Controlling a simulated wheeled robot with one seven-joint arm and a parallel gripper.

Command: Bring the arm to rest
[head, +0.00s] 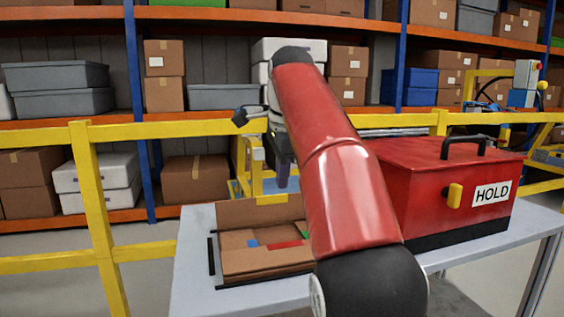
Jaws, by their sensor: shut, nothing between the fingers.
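My arm (333,165) is red with black joints and rises from the bottom of the head view, reaching up and away over the table. Its upper end bends down to my gripper (283,182), which is small, dark and partly hidden behind the arm. My gripper points downward, shut and empty, behind and above the open cardboard box. I cannot tell its exact height over the table.
A grey table (196,262) stands ahead. On it, an open cardboard box (250,213) holds red, blue and green pieces. A red case (425,185) marked HOLD, with a black handle and yellow latch, stands right. Behind are a yellow rail (95,215) and loaded shelves (200,125).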

